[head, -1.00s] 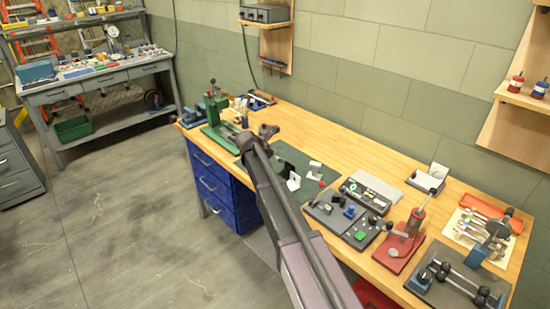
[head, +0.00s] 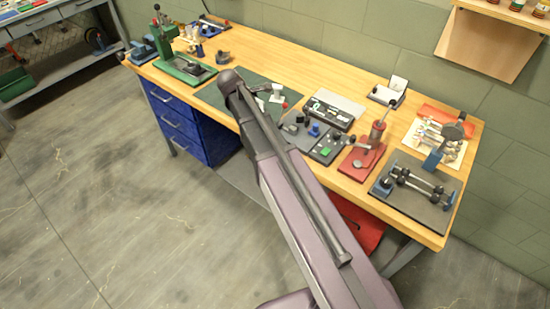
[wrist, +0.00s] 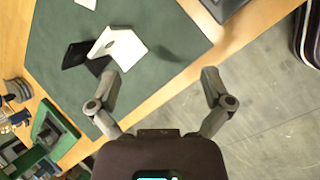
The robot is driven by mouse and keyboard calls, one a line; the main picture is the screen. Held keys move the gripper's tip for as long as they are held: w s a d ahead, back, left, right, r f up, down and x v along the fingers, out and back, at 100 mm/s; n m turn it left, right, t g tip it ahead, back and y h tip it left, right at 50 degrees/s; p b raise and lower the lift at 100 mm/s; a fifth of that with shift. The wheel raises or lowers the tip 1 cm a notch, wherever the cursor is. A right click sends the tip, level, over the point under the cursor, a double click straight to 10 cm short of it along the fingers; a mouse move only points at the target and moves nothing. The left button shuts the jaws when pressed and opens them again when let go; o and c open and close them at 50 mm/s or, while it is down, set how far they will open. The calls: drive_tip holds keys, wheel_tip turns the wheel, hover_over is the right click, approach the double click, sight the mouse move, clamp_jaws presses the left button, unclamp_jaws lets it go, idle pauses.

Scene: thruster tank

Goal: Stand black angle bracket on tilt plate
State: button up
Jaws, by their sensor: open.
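In the wrist view, a black angle bracket (wrist: 75,54) lies on the dark green mat (wrist: 65,20), beside a white angled piece (wrist: 121,46) that overlaps it in the picture. The white piece also shows in the head view (head: 277,92), right of my arm. The black bracket cannot be made out there; my arm covers part of the mat. My gripper (wrist: 161,76) is open and empty, its fingers spread, with bare mat and the bench edge beyond them. A small stand with a raised white plate (head: 398,84) at the bench's back may be the tilt plate; I cannot tell for sure.
A green press (head: 178,62) stands left of the mat. A grey control box (head: 328,112), a red lever press (head: 358,160) and a grey plate with rods (head: 415,192) fill the right side. Blue drawers (head: 180,130) are under the bench. The floor in front is clear.

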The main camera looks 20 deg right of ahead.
drive_tip(key=s+f+m+g+y, duration=0.1)
drive_tip(key=s+m+y, duration=0.1)
drive_tip(key=s+m, duration=0.6)
drive_tip(key=s+d+f+m+g+y, duration=0.1)
drive_tip(key=s+m+g+y, duration=0.1)
drive_tip(key=s+m, duration=0.6)
drive_tip(key=s+y, duration=0.1)
drive_tip(key=s, duration=0.6)
drive_tip(key=shift+s+f, duration=0.25)
drive_tip(key=shift+w+d, duration=0.1)
